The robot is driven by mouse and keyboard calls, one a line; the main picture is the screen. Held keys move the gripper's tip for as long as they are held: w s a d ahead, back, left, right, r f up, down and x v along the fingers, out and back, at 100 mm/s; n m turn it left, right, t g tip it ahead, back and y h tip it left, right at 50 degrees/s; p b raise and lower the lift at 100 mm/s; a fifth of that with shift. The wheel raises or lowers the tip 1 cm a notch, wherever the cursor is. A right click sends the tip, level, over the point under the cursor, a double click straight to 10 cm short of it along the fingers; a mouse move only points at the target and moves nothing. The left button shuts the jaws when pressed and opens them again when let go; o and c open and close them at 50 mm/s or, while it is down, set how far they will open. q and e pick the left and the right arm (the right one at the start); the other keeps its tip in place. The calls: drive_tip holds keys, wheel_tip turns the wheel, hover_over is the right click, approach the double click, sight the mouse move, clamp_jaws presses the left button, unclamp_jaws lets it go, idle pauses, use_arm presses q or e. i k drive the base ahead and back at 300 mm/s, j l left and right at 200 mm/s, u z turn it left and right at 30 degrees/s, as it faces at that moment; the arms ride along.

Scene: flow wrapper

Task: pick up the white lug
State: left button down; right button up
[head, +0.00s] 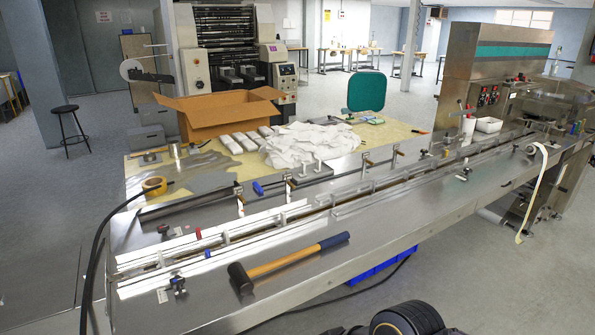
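Several small white upright lugs stand in a row along the infeed channel of the steel wrapper bed. One white lug (161,261) is near the left end, another (226,237) is farther along, and a third (283,218) is beyond that. Small white upright pieces (318,163) also stand by a grey block behind the channel, in front of the white cloth pile. I cannot tell which one the task means. Neither gripper shows in the head view. A black rounded part at the bottom edge shows no fingers.
A mallet (290,262) lies across the front of the steel bed (350,260). A tape roll (154,184) and black cable are at the left. A cardboard box (215,112) and white cloths (310,143) lie on the table behind. White guide rails flank the channel.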

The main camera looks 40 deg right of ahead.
sight(303, 165)
drive_tip(key=l+u, duration=0.45)
drive_tip(key=l, duration=1.3)
